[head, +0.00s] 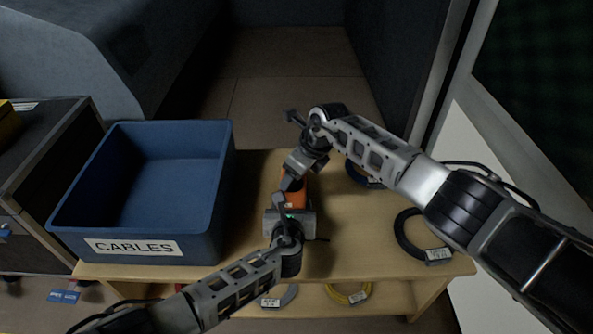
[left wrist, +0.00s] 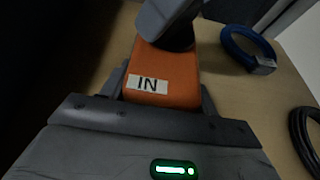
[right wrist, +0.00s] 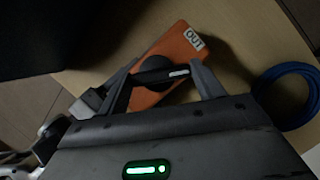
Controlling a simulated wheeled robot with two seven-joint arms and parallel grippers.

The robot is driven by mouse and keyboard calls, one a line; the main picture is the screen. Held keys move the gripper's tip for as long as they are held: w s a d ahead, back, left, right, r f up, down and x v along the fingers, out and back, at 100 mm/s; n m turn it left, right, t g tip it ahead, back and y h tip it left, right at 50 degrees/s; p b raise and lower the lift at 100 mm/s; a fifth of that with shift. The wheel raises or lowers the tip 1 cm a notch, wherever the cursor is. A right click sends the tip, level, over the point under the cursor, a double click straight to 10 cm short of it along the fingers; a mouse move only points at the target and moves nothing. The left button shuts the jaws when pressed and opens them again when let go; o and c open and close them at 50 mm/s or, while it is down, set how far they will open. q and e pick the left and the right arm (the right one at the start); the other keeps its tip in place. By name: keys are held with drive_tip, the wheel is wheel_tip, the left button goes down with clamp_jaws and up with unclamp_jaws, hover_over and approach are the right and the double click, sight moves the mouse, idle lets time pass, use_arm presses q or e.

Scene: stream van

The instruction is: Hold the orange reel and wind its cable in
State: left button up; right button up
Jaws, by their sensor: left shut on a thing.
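The orange reel (head: 292,193) is over the wooden bench in the head view, partly hidden by both grippers. My left gripper (head: 291,212) is shut on it from the near side; the left wrist view shows its "IN" label (left wrist: 148,84) between the fingers. My right gripper (right wrist: 165,72) is at the reel's far side. Its fingers stand apart, with a black bar with a pale end, seemingly the crank (right wrist: 160,75), between them; whether they touch it is unclear. The right wrist view also shows a dark round hub and an "OUT" label (right wrist: 195,40). No loose cable from the reel is visible.
A blue bin (head: 218,215) labelled "CABLES" stands left on the bench, looking empty. A blue coil (right wrist: 290,93) and a black coil (head: 402,238) lie to the right. Grey and yellow (head: 348,293) coils lie on the lower shelf. A white panel borders the right.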

drive_tip(key=shift+m, duration=0.3)
drive_tip(key=shift+c, duration=0.2)
drive_tip(key=m+t+h, duration=0.1)
drive_tip(key=m, duration=0.2)
drive_tip(key=shift+s+m, duration=0.1)
drive_tip(key=shift+m, duration=0.2)
drive_tip(key=m+h, duration=0.1)
drive_tip(key=m, duration=0.1)
drive_tip(key=m+h, duration=0.1)
drive_tip(key=m, duration=0.2)
drive_tip(key=shift+s+a+m+t, duration=0.1)
drive_tip(key=shift+s+m+t, duration=0.1)
drive_tip(key=shift+m+t, duration=0.15)
drive_tip(key=m+h, duration=0.1)
drive_tip(key=m, duration=0.2)
drive_tip(key=m+h, duration=0.1)
drive_tip(key=m, duration=0.2)
drive_tip(key=shift+s+a+h, duration=0.15)
drive_tip(key=shift+a+h, duration=0.05)
drive_tip(key=shift+h, duration=0.2)
drive_tip(key=shift+s+a+f+m+g+h, duration=0.1)
drive_tip(key=shift+m+g+h, duration=0.15)
drive_tip(key=shift+m, duration=0.4)
drive_tip(key=shift+s+f+m+g+h, duration=0.1)
drive_tip(key=shift+m+g+h, duration=0.1)
drive_tip(key=shift+m, duration=0.4)
drive_tip(key=shift+r+m, duration=0.1)
drive_tip(key=shift+m, duration=0.2)
